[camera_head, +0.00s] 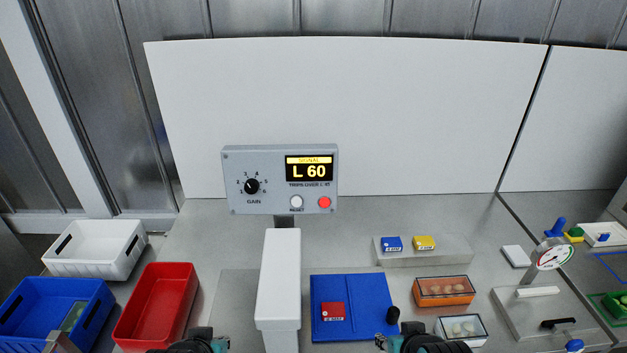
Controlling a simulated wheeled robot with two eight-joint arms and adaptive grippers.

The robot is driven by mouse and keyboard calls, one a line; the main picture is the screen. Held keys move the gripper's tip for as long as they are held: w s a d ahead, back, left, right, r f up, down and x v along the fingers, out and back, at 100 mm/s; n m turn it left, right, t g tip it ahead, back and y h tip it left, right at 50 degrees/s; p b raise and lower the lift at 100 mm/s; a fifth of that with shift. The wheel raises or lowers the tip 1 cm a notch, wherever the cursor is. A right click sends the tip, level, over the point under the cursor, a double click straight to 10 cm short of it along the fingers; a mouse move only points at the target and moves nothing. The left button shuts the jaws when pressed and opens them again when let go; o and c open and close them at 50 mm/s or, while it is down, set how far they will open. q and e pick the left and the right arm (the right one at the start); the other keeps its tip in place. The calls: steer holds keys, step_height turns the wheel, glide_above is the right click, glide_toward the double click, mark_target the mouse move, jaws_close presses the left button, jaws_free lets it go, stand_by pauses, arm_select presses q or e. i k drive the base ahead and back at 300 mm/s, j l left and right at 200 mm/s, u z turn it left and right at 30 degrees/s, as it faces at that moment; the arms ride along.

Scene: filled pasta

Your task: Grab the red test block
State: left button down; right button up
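The red test block (333,311) lies on a blue mat (365,288) at the lower middle, with a small white label on its front. My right gripper (412,342) is partly in view at the bottom edge, right of the red block and apart from it. My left gripper (195,343) is at the bottom edge below the red bin, far left of the block. Both are cut off by the frame, so their finger opening cannot be made out.
A white column-like housing (281,275) stands between my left gripper and the mat. A small black object (393,315) is at the mat's right edge. Orange (444,291) and clear boxes (461,328) lie right. A red bin (155,303) stands left. Blue (391,244) and yellow blocks (424,242) sit behind.

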mark_target(330, 311)
steer(key=k+j+z, duration=0.6)
steer(key=k, duration=0.2)
